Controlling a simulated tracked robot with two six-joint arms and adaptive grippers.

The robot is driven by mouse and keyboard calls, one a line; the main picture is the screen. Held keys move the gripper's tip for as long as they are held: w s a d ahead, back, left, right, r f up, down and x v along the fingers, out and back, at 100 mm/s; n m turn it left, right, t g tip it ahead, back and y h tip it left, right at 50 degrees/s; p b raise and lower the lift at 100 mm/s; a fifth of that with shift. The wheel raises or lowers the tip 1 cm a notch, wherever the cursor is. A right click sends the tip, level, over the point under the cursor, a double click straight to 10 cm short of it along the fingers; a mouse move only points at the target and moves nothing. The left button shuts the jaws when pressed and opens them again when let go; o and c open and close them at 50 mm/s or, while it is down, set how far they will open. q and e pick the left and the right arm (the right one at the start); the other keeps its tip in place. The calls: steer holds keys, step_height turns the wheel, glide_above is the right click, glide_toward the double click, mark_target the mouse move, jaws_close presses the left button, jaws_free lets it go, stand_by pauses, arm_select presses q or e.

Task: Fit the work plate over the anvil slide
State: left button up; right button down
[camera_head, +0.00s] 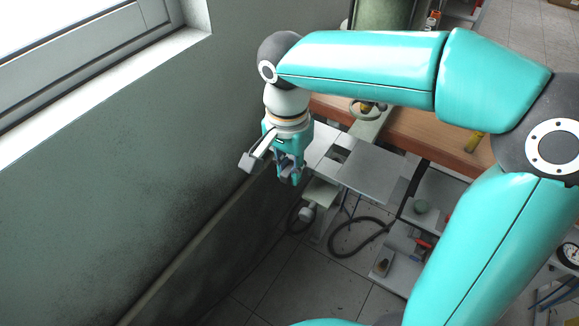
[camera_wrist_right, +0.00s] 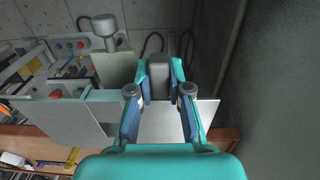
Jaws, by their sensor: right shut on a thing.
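My right gripper (camera_head: 290,174) hangs close to the wall at the left of the workbench, fingers pointing down. In the right wrist view its fingers (camera_wrist_right: 159,90) are closed on a dark grey block (camera_wrist_right: 159,70). I cannot tell whether this block is part of the work plate. A flat grey plate (camera_head: 372,173) lies level just right of the gripper; it also shows in the right wrist view (camera_wrist_right: 68,126). A paler plate (camera_head: 318,139) is behind the gripper, partly hidden. I cannot tell which part is the anvil slide. My left gripper is not in view.
A wooden bench top (camera_head: 440,140) lies behind the plates. The wall (camera_head: 130,160) stands close on the left. My right arm crosses above the bench.

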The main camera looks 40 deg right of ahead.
steer(key=shift+f+b, duration=1)
steer(key=shift+f, duration=0.35)
stand_by(1.2)
steer(key=c, duration=1)
jaws_free()
